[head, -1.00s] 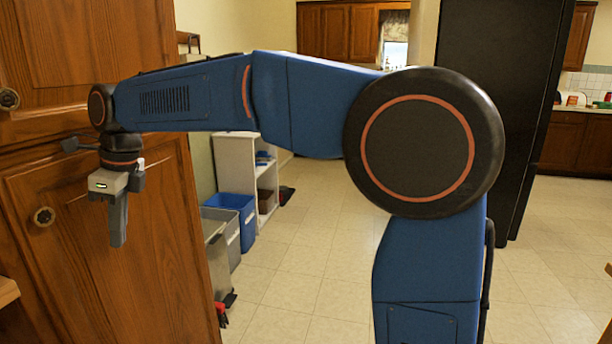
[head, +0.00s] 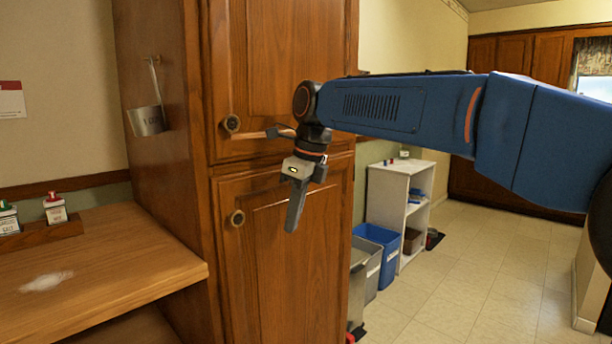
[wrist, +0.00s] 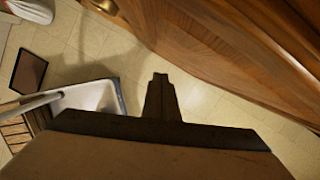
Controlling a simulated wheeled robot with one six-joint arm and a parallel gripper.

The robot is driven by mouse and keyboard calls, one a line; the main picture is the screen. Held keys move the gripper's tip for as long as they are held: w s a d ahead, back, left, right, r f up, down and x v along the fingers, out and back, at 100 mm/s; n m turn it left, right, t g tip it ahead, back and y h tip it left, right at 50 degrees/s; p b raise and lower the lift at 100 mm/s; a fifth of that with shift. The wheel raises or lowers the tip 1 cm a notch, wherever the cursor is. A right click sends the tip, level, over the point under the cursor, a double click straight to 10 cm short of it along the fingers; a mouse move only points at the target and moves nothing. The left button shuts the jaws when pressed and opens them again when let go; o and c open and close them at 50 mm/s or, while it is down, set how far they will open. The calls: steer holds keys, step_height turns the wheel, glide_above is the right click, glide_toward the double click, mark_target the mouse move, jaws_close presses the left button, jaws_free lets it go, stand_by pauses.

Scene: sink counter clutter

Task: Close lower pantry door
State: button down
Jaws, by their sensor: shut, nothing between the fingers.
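My gripper (head: 293,226) is shut and empty, pointing down in front of the door, right of the knob. I cannot tell whether it touches the door. In the wrist view the shut fingers (wrist: 160,80) show above the floor, with wood panelling (wrist: 220,50) along the upper right.
The upper pantry door (head: 275,70) is above, with its own knob (head: 231,123). A wooden counter (head: 100,255) juts out at left. Bins, including a blue one (head: 382,250), and a white shelf (head: 385,190) stand right of the pantry. Tiled floor (head: 465,270) is open at right.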

steer(key=w+v, duration=0.1)
steer(key=v, duration=0.9)
steer(key=s+d+f+n+t, duration=0.1)
steer(key=s+d+f+n, duration=0.1)
steer(key=d, duration=0.3)
steer(key=s+d+f+n, duration=0.2)
steer(key=d, duration=0.4)
steer(key=s+d+f+n+t+h, duration=0.1)
steer(key=s+d+f+n, duration=0.7)
steer(key=s+d+f, duration=0.3)
steer(key=s+d+f+n+t+h, duration=0.1)
steer(key=s+d+f+n+t, duration=0.1)
steer(key=s+d+f+n, duration=0.7)
steer(key=s+d+f, duration=0.2)
steer(key=d+f, duration=0.1)
steer(key=f, duration=0.5)
steer(key=shift+s+f+n+h, duration=0.2)
steer(key=shift+f+n+h, duration=0.1)
steer(key=shift+f, duration=0.05)
